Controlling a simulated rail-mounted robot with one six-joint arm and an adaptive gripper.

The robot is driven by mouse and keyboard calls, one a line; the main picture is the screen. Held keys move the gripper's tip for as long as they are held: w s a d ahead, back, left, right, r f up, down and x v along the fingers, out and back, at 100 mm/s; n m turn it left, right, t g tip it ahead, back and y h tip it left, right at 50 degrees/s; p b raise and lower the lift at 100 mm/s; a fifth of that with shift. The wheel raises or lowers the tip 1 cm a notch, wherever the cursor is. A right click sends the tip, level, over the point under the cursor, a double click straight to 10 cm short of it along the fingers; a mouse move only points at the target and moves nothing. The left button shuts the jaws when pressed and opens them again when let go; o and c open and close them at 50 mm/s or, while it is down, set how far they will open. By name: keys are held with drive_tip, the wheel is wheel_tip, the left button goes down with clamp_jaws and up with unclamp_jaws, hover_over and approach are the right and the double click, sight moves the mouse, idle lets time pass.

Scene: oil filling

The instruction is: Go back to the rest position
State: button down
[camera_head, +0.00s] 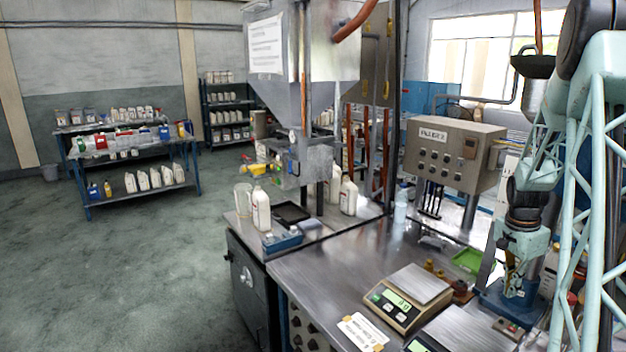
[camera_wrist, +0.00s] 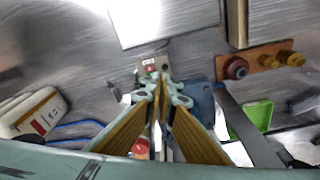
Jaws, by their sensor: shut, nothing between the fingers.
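My gripper (camera_head: 512,284) hangs at the right side of the steel bench in the head view, pointing down. In the wrist view its two fingers (camera_wrist: 160,82) come together at the tips, with nothing between them. The fingers are over or near the bench top; the exact height is hard to tell. A small grey block with a red mark (camera_wrist: 150,66) shows just past the fingertips.
A digital scale (camera_head: 408,298), a green tray (camera_head: 468,260) and a control box (camera_head: 452,154) are left of my gripper. White bottles (camera_head: 261,210) stand below the hopper (camera_head: 305,65). In the wrist view, knobs on an orange base (camera_wrist: 264,60) lie right of the fingertips.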

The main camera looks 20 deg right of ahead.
drive_tip(key=a+r+n+t, duration=0.1)
drive_tip(key=a+r+n, duration=0.2)
drive_tip(key=a+r, duration=0.85)
drive_tip(key=a+r+n, duration=0.4)
drive_tip(key=a+r, duration=0.5)
drive_tip(key=a, duration=0.5)
drive_tip(key=s+a+r+n+t, duration=0.1)
drive_tip(key=s+a+r, duration=0.2)
drive_tip(key=a, duration=0.2)
drive_tip(key=s+a+r+n, duration=0.2)
drive_tip(key=s+a, duration=0.1)
drive_tip(key=a, duration=0.3)
drive_tip(key=s+a+r+n+t, duration=0.1)
drive_tip(key=s+a+r, duration=0.2)
drive_tip(key=a, duration=0.2)
drive_tip(key=s+a+n+y, duration=0.1)
drive_tip(key=s+a+n, duration=0.2)
drive_tip(key=s+a, duration=0.5)
drive_tip(key=s+a+r+n+t+b, duration=0.1)
drive_tip(key=s+a+n, duration=0.3)
drive_tip(key=s+a, duration=0.3)
drive_tip(key=shift+s+a+n+y, duration=0.3)
drive_tip(key=shift+s+a+y, duration=0.1)
drive_tip(key=shift+s, duration=2.45)
drive_tip(key=c, duration=3.4)
unclamp_jaws()
